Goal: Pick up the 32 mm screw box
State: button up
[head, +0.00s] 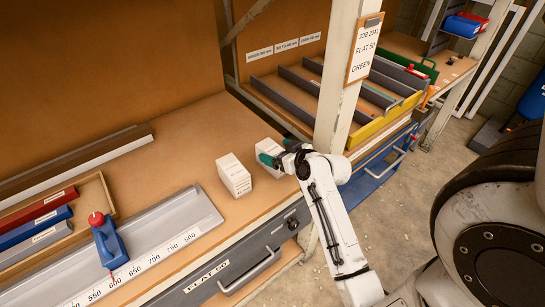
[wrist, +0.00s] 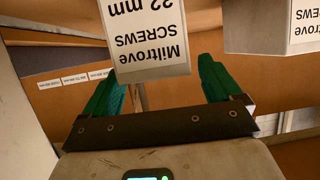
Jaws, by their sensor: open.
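The 32 mm screw box (wrist: 150,42) is white, with upside-down Miltrove SCREWS print in the wrist view. Its size line is partly cut off there, and the box appears between my fingers. In the head view, a white box (head: 267,151) at the bench's right end is beside my gripper (head: 276,157) and partly hidden by it. My gripper, with green fingers, is open; it also shows in the wrist view (wrist: 159,68). I cannot tell whether a finger touches the box.
A second white box (head: 235,176) stands just left; another Miltrove box (wrist: 270,28) is at upper right in the wrist view. A grey ruled tray (head: 165,235), a blue tool with red top (head: 110,243) and a post (head: 340,85) flank the area.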

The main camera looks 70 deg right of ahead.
aim_at(268, 146)
jog(key=shift+x, duration=1.4)
jog(key=c, duration=1.4)
